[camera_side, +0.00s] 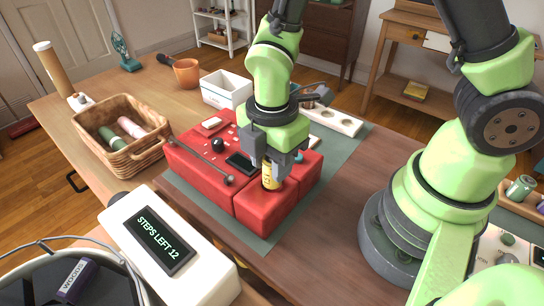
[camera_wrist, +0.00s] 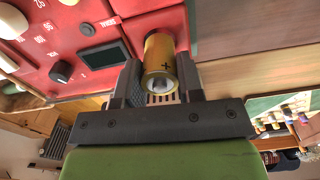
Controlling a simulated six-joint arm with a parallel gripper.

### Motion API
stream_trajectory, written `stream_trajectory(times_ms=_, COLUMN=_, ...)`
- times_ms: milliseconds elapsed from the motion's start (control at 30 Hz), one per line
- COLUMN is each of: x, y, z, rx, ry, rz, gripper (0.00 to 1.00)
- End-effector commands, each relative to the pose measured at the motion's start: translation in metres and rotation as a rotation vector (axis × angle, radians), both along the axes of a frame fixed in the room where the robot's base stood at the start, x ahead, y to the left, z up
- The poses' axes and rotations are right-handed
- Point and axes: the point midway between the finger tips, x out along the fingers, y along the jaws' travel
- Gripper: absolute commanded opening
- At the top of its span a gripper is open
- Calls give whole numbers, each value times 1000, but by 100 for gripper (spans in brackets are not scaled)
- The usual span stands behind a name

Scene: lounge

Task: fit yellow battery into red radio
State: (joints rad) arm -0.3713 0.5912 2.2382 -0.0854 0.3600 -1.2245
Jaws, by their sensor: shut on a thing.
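The yellow battery (camera_side: 270,176) is held upright between the fingers of my gripper (camera_side: 274,160), over the red radio (camera_side: 205,163). In the wrist view the battery (camera_wrist: 160,62) shows a plus mark and its metal end, and sits between the two fingers of my gripper (camera_wrist: 160,85). The radio (camera_wrist: 70,45) in that view shows a dark screen, knobs and white lettering. The battery's lower end meets or overlaps the radio's top near its right part. I cannot tell whether it is inside a slot, as the fingers hide much of it.
The radio lies on a green mat (camera_side: 253,243) on the wooden table. A wicker basket (camera_side: 121,136), a white box (camera_side: 225,89) and an orange pot (camera_side: 187,72) stand behind and left. A white display (camera_side: 165,240) reading "STEPS LEFT 12" is in front. A thin rod (camera_side: 203,158) crosses the radio.

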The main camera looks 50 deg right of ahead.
Motion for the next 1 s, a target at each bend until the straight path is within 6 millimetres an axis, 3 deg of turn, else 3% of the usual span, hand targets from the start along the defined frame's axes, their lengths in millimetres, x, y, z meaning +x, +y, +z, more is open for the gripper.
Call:
stream_trajectory(times_ms=533, x=0, y=0, z=-14, rx=0, ry=1, rz=1, gripper=8)
stream_trajectory(times_ms=567, x=0, y=0, z=-14, rx=0, ry=0, rz=1, gripper=39)
stream_trajectory(times_ms=667, x=0, y=0, z=-14, rx=0, ry=0, rz=1, gripper=62)
stream_trajectory(times_ms=1000, x=0, y=0, z=-14, rx=0, ry=0, rz=1, gripper=64)
